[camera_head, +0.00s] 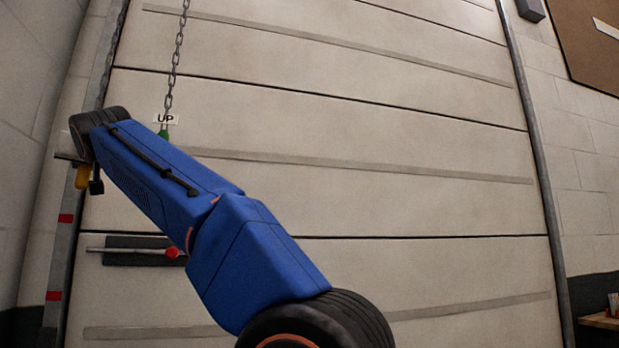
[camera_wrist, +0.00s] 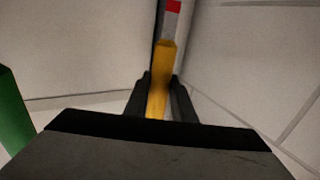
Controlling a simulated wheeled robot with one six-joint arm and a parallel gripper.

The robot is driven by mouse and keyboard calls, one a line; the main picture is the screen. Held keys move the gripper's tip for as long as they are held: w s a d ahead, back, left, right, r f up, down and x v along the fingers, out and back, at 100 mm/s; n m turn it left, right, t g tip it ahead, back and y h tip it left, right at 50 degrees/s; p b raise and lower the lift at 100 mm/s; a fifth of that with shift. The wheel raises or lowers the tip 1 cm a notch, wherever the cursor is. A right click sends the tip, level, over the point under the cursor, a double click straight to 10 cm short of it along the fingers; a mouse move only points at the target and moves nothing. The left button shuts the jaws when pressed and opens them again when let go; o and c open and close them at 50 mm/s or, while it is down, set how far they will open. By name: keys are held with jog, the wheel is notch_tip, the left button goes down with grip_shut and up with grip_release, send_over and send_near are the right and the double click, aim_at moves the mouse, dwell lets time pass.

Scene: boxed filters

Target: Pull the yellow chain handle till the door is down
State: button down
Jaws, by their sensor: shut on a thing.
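The yellow chain handle (camera_head: 83,176) hangs at the left edge of the door, below my gripper's wrist in the head view. In the wrist view the yellow handle (camera_wrist: 158,85) stands between the two dark fingers. My gripper (camera_wrist: 160,95) is shut on it. In the head view my gripper (camera_head: 92,182) is partly hidden behind my blue arm. The pale panelled door (camera_head: 380,190) fills most of the head view. Its bottom edge is out of view.
A green handle (camera_head: 163,134) with an "UP" label (camera_head: 166,119) hangs on a chain right of my gripper; a green shape (camera_wrist: 12,110) shows at left in the wrist view. A red-knobbed latch (camera_head: 172,253) is on the door. A wooden table (camera_head: 602,321) stands at lower right.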

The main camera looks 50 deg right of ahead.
jog(key=shift+r, duration=1.55)
notch_tip(320, 180, down, 14)
jog(key=shift+r, duration=0.15)
dwell(1.4)
notch_tip(320, 180, up, 14)
jog(key=shift+f, duration=0.15)
dwell(0.4)
jog(key=shift+c, duration=1.8)
grip_release()
